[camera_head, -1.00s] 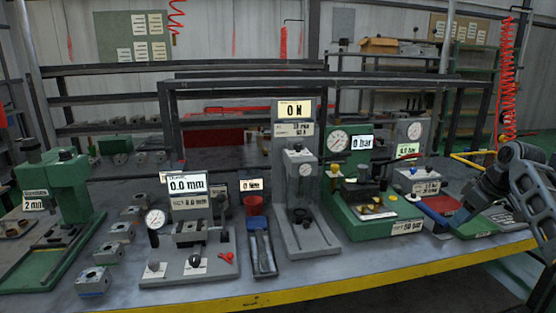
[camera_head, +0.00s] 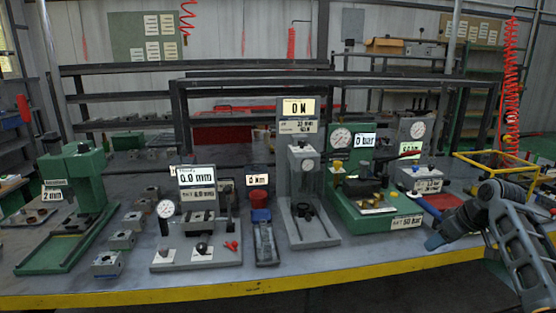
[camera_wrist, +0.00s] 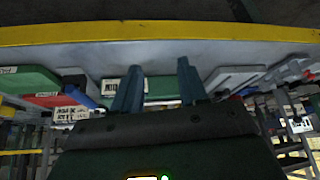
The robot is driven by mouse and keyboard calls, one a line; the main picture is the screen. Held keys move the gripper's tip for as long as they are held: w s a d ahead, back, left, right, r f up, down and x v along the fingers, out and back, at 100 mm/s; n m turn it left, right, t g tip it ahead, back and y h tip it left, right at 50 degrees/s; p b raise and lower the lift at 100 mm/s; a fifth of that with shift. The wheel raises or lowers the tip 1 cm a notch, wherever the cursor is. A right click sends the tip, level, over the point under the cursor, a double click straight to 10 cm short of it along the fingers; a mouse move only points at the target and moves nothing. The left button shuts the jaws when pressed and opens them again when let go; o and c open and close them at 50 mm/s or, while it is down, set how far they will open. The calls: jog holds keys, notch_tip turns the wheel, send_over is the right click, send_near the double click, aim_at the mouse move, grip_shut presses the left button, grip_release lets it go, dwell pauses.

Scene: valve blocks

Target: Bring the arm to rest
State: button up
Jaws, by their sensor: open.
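My arm reaches in from the right edge of the head view, in front of the bench's right end. My gripper (camera_head: 440,238) is partly hidden by my own wrist there. In the wrist view my gripper (camera_wrist: 158,88) shows two blue-grey fingers set apart, with nothing held between them. The workbench (camera_head: 330,278) with its yellow front edge lies behind and beside the gripper. In the wrist view the bench appears upside down, its yellow edge (camera_wrist: 160,32) across the top.
The green-based press reading 0 bar (camera_head: 385,228) stands left of my gripper. A grey press reading 0 N (camera_head: 312,235), a dial gauge fixture (camera_head: 205,255) and a green stand (camera_head: 75,200) stand farther left. A yellow wire frame (camera_head: 500,170) is behind my arm. The floor before the bench looks clear.

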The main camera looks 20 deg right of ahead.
jog(key=a+f+t, duration=0.1)
jog(key=a+f, duration=0.3)
jog(key=a, duration=0.3)
jog(key=a+f+m+t, duration=0.1)
jog(key=a+f, duration=0.3)
jog(key=a, duration=0.3)
jog(key=a+f+t, duration=0.1)
jog(key=a+f, duration=0.3)
jog(key=a, duration=0.3)
jog(key=s+a+f+m+t, duration=0.15)
jog(key=s+a+f, duration=0.25)
jog(key=s+a, duration=0.85)
jog(key=s+a+r+t+h, duration=0.1)
jog(key=s+a+r, duration=0.25)
jog(key=s, duration=0.55)
jog(key=s+a+r+t+h, duration=0.1)
jog(key=s+a+r, duration=0.2)
jog(key=s+a, duration=0.35)
jog(key=s+d+r+n+t+y, duration=0.1)
jog(key=s+r+n+t, duration=0.1)
jog(key=s+r, duration=1.1)
jog(key=shift+s+d+r+y, duration=0.15)
jog(key=shift+d+r+y, duration=0.25)
jog(key=shift+r, duration=0.1)
jog(key=shift+o, duration=0.4)
jog(key=shift+t, duration=0.25)
